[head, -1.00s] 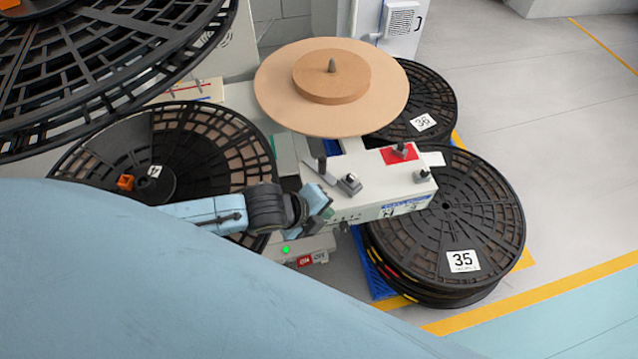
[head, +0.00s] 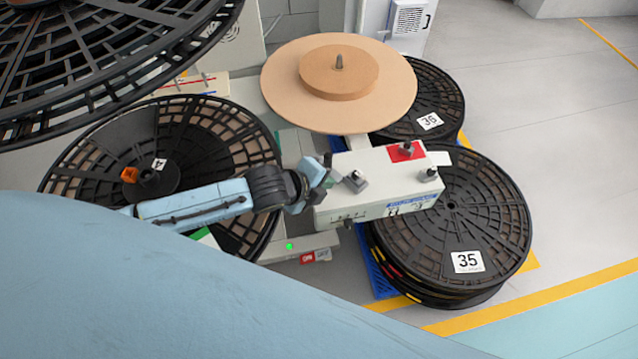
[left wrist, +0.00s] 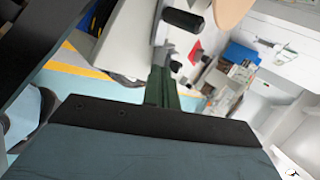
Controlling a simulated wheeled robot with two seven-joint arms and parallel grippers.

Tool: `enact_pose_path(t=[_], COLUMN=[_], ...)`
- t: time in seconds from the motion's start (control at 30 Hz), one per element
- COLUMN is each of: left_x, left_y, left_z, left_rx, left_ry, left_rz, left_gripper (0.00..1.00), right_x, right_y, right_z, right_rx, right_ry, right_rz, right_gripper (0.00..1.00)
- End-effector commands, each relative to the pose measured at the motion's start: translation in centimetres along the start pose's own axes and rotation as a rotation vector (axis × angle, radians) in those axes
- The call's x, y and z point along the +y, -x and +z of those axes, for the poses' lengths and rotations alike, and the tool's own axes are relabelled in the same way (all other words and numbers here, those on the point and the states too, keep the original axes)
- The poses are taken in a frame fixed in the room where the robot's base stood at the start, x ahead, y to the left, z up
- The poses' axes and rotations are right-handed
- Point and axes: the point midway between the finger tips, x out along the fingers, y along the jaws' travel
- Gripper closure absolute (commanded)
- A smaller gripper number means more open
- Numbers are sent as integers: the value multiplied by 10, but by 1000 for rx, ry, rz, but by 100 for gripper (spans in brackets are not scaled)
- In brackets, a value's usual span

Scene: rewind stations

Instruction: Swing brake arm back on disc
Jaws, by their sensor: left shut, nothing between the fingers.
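The tan disc (head: 285,92) with a smaller round core (head: 339,72) lies flat on a spindle above the white machine box; its edge shows in the left wrist view (left wrist: 230,11). The brake arm's grey pivot block (head: 355,182) sits on the left end of the box top. Much of the arm is hidden behind my left gripper (head: 328,172), which is shut and empty beside it, in front of the disc. In the left wrist view a metal bar (left wrist: 158,28) with a black cylinder (left wrist: 183,20) stands just beyond the shut fingers (left wrist: 162,85). Contact cannot be told.
The white machine box (head: 350,205) carries black knobs and a red patch (head: 405,152). Black reels stand around it: reel 35 (head: 480,220) at right, reel 36 (head: 435,95) behind, another (head: 215,130) at left. A large reel (head: 100,55) overhangs the upper left.

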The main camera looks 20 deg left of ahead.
Motion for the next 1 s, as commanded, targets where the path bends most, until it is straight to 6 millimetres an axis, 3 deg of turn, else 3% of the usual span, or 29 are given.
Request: enact_pose_path(t=[0.1,0.33,0.6,1.0], left_x=[1,0,0,0], left_y=[-24,-49,-52,-50], left_z=[0,0,0,3], left_rx=[0,1,0,-23], left_ry=[1,0,-1,21], left_rz=[-2,-2,0,0], left_gripper=[100,100,100,100], right_x=[4,8,23,19], right_y=[-9,-16,-16,-12], right_z=[2,4,8,3], right_rx=[-1,-4,-12,-5], right_ry=[4,8,15,11], right_rz=[6,12,29,24], right_gripper=[43,43,43,43])
